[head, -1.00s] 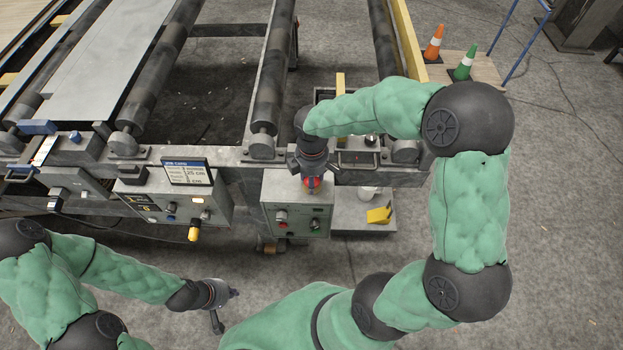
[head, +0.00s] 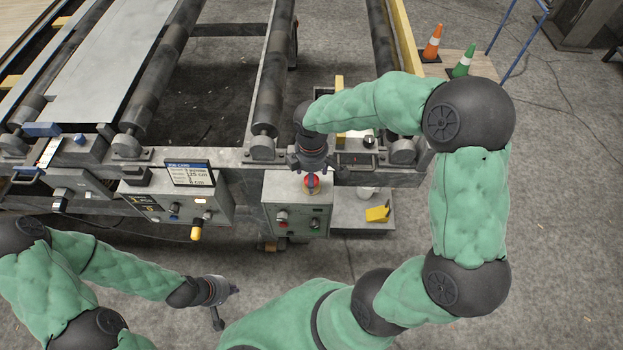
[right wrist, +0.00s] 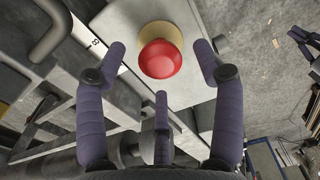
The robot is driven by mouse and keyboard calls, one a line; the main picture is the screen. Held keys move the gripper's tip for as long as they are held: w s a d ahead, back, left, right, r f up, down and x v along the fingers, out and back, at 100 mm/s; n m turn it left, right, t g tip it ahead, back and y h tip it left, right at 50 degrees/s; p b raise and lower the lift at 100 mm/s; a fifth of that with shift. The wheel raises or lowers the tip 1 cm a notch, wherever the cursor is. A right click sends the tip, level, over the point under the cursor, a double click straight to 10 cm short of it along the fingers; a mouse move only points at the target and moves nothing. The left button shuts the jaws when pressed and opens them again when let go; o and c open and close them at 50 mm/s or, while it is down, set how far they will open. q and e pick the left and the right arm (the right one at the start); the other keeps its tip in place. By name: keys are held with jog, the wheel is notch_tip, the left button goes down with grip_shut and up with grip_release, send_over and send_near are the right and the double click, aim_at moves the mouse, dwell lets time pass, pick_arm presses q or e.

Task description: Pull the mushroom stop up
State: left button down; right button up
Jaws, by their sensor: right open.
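The mushroom stop (head: 312,181) is a red round button on a yellow base, on top of a grey control box (head: 296,220) at the front of the machine. In the right wrist view its red head (right wrist: 160,60) lies ahead of and between the spread fingers, with no finger visibly touching it. My right gripper (head: 310,163) is open and points down just above the stop; it also shows in the right wrist view (right wrist: 160,75). My left gripper (head: 227,305) hangs low at left, empty, its fingers spread apart, away from the box.
A second panel (head: 205,209) with a yellow knob and a small display (head: 188,173) stand to the left. Rollers (head: 268,100) and a pale sheet (head: 105,75) lie behind. A yellow item (head: 378,212) sits on a low plate at right. Floor in front is clear.

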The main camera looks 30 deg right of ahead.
jog(key=shift+r+p, duration=2.15)
jog(key=shift+r, duration=0.55)
jog(key=shift+f, duration=0.1)
jog(key=shift+s, duration=0.1)
